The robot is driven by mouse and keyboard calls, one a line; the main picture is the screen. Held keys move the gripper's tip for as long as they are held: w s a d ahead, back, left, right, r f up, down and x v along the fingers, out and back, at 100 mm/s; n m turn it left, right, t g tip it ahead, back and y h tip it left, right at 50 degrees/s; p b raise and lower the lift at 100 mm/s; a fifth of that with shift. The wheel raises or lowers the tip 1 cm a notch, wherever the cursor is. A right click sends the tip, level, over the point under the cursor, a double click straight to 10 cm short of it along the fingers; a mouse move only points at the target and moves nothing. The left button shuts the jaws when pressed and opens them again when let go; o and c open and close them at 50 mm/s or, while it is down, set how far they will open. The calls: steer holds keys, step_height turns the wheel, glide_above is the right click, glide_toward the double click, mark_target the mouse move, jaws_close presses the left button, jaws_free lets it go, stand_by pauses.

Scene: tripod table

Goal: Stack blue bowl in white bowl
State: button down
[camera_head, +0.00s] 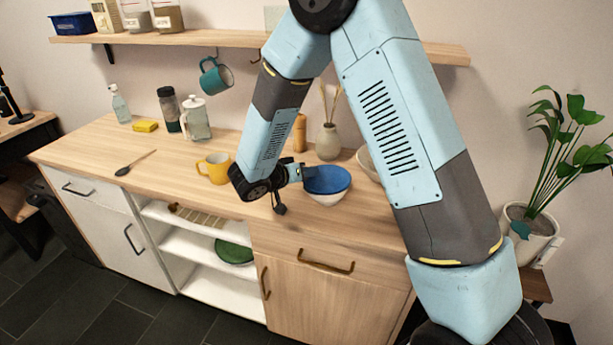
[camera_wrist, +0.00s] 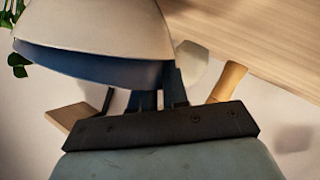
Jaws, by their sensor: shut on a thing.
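The blue bowl (camera_head: 328,180) has a blue inside and a pale outer wall, and is near the counter's front edge. My gripper (camera_head: 303,173) comes from the left and is shut on its rim. I cannot tell whether its base touches the counter. In the wrist view, the bowl (camera_wrist: 95,28) fills the upper left, and my gripper's fingers (camera_wrist: 160,98) meet its blue rim area. The white bowl (camera_head: 366,164) stands behind and to the right of the blue bowl. My arm hides most of it.
On the wooden counter (camera_head: 105,145), a yellow mug (camera_head: 214,168) stands left of my gripper. A vase (camera_head: 328,142) and a wooden bottle (camera_head: 299,132) stand behind it. A glass jug (camera_head: 196,120) and dark jar (camera_head: 168,108) are farther left. A teal mug (camera_head: 215,76) hangs below the shelf.

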steer(key=shift+f, duration=0.55)
steer(key=c, duration=1.1)
jaws_free()
steer(key=shift+s+r, duration=0.1)
